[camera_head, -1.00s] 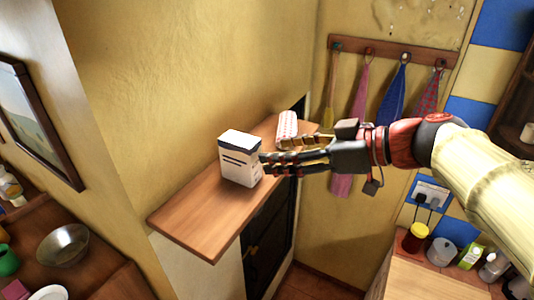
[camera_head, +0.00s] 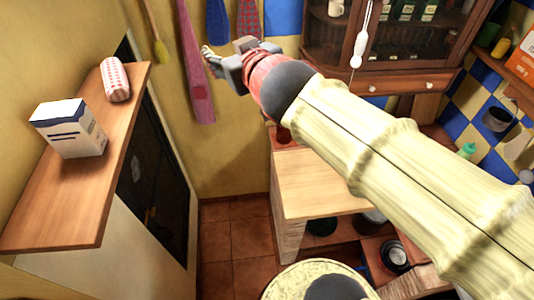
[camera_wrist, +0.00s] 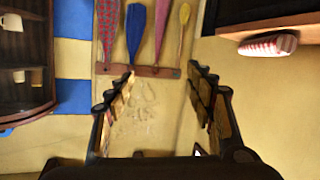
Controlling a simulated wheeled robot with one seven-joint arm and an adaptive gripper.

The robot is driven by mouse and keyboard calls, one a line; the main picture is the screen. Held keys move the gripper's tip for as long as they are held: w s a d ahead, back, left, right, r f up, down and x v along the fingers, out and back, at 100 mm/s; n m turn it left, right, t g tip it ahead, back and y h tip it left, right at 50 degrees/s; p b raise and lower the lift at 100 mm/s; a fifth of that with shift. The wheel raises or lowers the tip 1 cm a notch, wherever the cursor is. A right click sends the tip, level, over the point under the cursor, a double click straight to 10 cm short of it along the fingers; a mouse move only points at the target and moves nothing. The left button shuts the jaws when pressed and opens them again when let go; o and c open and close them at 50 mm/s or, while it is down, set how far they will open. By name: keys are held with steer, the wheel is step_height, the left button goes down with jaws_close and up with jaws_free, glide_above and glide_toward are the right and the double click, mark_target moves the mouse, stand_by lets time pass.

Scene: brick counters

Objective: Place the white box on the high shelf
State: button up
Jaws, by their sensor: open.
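The white box (camera_head: 68,128) with a dark blue top edge and dark print stands upright on the wooden high shelf (camera_head: 60,210) along the left wall. My gripper (camera_head: 208,58) is to the right of the shelf, in front of the hanging cloths, apart from the box. In the wrist view my gripper (camera_wrist: 162,100) is open, its fingers wide apart with nothing between them. The box does not clearly show in the wrist view.
A red-and-white patterned roll (camera_head: 115,79) lies on the shelf behind the box; it also shows in the wrist view (camera_wrist: 268,45). Hanging cloths (camera_head: 193,65) are behind my gripper. A wooden counter (camera_head: 318,184) and a glass-fronted cabinet (camera_head: 385,45) stand to the right.

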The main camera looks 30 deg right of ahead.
steer(key=s+a+f+m+g+y, duration=0.1)
steer(key=s+f+g, duration=0.8)
steer(key=s+f, duration=1.1)
steer(key=shift+s+a+f+g, duration=0.35)
steer(key=shift+a+f, duration=0.15)
steer(key=shift+a, duration=0.4)
step_height(320, 180, down, 27)
steer(key=b, duration=2.7)
